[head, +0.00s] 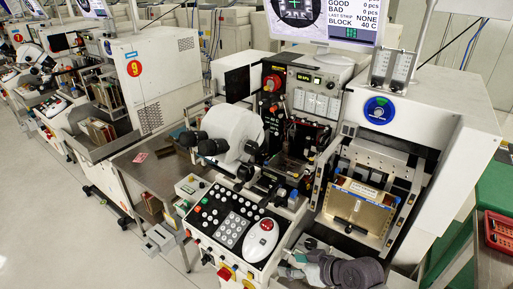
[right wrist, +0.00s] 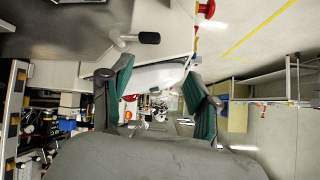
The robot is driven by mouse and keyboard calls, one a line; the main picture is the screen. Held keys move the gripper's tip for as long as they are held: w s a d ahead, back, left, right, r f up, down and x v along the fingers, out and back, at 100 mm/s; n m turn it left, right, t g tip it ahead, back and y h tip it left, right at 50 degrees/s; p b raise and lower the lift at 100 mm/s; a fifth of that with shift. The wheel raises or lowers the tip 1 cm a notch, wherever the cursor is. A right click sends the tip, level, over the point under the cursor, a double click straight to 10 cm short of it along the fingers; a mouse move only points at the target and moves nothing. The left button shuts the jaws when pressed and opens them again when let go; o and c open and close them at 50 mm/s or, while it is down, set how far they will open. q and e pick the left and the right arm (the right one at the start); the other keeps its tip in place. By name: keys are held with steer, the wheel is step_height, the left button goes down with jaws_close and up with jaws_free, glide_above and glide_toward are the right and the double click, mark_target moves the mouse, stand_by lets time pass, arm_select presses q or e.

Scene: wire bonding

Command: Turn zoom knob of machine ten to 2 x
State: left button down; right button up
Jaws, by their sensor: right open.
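The machine in front of me has a white microscope head (head: 235,128) with black eyepieces (head: 208,147). A small dark knob (head: 245,172) sits low on the microscope's front; I cannot read any zoom marking. No number ten shows on this machine. My right gripper (head: 286,264) is low at the bottom of the head view, right of the keypad panel and well below the microscope. In the right wrist view its two green-padded fingers (right wrist: 160,88) stand apart with nothing held between them. My left gripper is not in view.
The control panel (head: 228,225) with keys, a white mouse-like device (head: 261,240) and a red button lies left of my right gripper. A gold magazine (head: 358,207) stands behind it. A monitor (head: 325,20) is above. Machine nine (head: 150,75) is left; open floor lies at lower left.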

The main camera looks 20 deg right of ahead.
steer(key=w+d+r+n+t+y, duration=0.1)
steer(key=w+r+t+y, duration=0.15)
steer(key=r, duration=0.55)
steer(key=w+d+r+n+t+y, duration=0.1)
steer(key=w+r, duration=0.2)
steer(key=r, duration=0.5)
steer(key=n+t+y, duration=0.2)
glide_toward(256, 150)
steer(key=p+x, duration=0.7)
steer(key=x, duration=0.2)
steer(key=shift+a+r+p, duration=0.1)
steer(key=shift+r+p, duration=0.05)
steer(key=shift+p, duration=0.15)
steer(key=shift+w+a, duration=0.2)
steer(key=shift+w, duration=0.05)
steer(key=shift+c, duration=0.2)
steer(key=c, duration=1.1)
